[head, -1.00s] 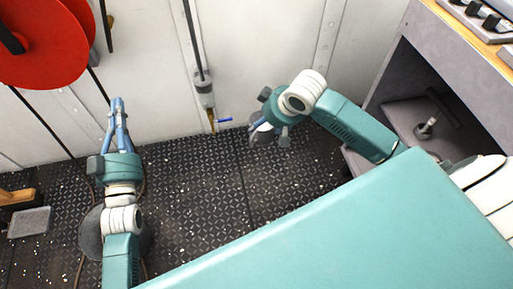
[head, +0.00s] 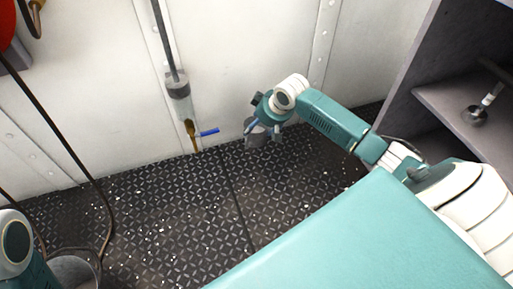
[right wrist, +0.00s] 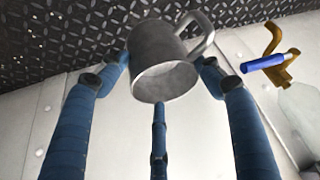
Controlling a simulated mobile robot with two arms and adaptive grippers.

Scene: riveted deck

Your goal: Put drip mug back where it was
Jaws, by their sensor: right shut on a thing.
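The drip mug is a grey metal mug (right wrist: 165,55) with a loop handle. In the right wrist view it sits between the blue fingers of my right gripper (right wrist: 160,70), its open mouth towards the picture's bottom. In the head view my right gripper (head: 264,132) is shut on the mug (head: 252,137), near the white wall and apart from the floor as far as I can tell. The brass tap (head: 191,132) with a blue lever (head: 209,132) is left of the mug. My left gripper is out of view.
A grey bucket (head: 75,268) stands at lower left beside a hose (head: 108,215). A grey shelf unit (head: 440,95) at right holds a small metal item (head: 474,115).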

